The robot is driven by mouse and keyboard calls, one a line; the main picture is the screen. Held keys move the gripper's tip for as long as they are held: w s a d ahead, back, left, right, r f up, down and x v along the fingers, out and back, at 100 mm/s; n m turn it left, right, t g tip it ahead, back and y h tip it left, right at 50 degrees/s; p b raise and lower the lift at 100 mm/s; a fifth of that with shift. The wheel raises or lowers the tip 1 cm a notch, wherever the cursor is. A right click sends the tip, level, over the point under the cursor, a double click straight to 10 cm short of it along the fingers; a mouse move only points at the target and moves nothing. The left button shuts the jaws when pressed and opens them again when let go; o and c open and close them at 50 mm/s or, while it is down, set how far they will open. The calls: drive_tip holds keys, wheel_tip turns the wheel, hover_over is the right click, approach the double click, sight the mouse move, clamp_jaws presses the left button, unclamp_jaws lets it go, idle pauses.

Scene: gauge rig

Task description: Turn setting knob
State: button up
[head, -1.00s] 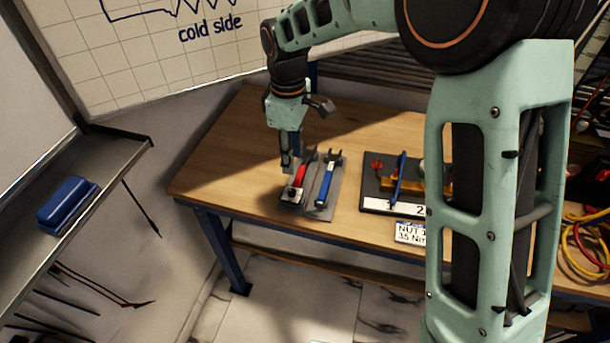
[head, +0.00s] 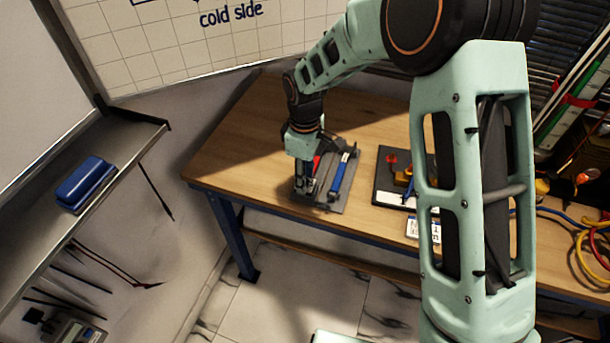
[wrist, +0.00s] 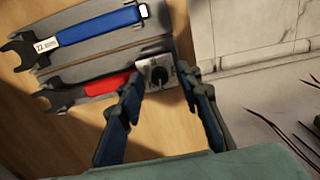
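The setting knob (wrist: 159,75) is a small black knob on a pale dial plate, at the end of the red-handled wrench (wrist: 100,85) in the wrist view. The red wrench lies in a grey holder (head: 330,204) on the wooden bench, and part of it shows in the head view (head: 317,163). My gripper (wrist: 166,80) is open, with one fingertip on each side of the knob in the wrist picture. I cannot tell whether the fingers touch it. In the head view my gripper (head: 305,187) points down over the holder's front left and hides the knob.
A blue-handled wrench (head: 340,177) lies beside the red one. A dark board (head: 383,178) with fittings stands to the right, partly behind my arm. The bench (head: 240,150) is clear to the left. A shelf with a blue case (head: 86,184) is at far left.

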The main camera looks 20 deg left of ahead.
clamp_jaws()
drive_tip(key=shift+m, duration=0.3)
drive_tip(key=m+b, duration=0.1)
drive_tip(key=m, duration=0.1)
drive_tip(key=shift+m, duration=0.4)
drive_tip(key=m+b, duration=0.1)
drive_tip(key=m, duration=0.3)
drive_tip(key=shift+m+b, duration=0.3)
drive_tip(key=shift+b, duration=0.1)
drive_tip(key=m, duration=0.4)
drive_tip(key=shift+b, duration=0.4)
drive_tip(key=shift+m, duration=2.1)
